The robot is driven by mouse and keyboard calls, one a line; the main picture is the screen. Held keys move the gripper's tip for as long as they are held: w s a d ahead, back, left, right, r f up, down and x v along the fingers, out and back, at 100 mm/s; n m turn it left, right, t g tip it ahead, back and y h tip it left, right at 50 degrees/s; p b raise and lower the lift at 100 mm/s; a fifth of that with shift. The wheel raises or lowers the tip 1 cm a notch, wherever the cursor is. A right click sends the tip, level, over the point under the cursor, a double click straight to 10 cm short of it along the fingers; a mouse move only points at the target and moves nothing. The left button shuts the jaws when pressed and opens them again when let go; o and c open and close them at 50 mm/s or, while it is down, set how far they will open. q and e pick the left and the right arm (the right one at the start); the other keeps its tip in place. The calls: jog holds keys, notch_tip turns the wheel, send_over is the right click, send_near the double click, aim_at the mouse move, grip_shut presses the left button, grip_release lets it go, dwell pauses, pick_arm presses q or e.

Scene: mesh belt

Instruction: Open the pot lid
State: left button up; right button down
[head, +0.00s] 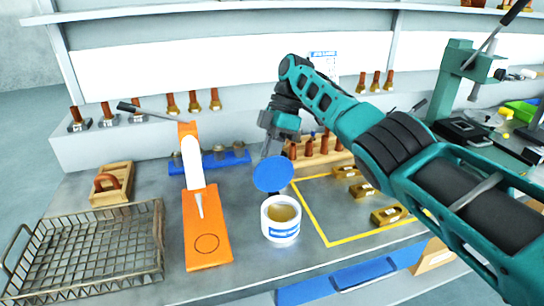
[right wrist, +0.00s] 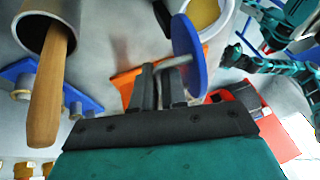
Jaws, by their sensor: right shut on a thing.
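The pot (head: 281,232) is a white tub with a blue label and tan contents, standing on the bench with its mouth uncovered. The blue round lid (head: 273,174) is above the pot, tilted and apart from its rim. My right gripper (head: 266,152) is shut on the lid's handle. In the right wrist view, the gripper's fingers (right wrist: 168,72) close on a pale handle on the lid (right wrist: 189,52), seen nearly edge-on. Part of the pot's mouth (right wrist: 207,14) shows behind it. My left gripper is not seen in the head view.
An orange stand (head: 206,232) with a white part stands left of the pot. A wire basket (head: 90,250) is at the front left. Brass blocks (head: 388,215) lie in a yellow-outlined area at right. A blue rack (head: 215,162) and wooden-handled tools (head: 320,150) stand behind.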

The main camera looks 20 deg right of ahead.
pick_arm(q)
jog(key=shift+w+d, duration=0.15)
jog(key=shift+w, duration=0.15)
pick_arm(e)
jog(key=shift+f, duration=0.25)
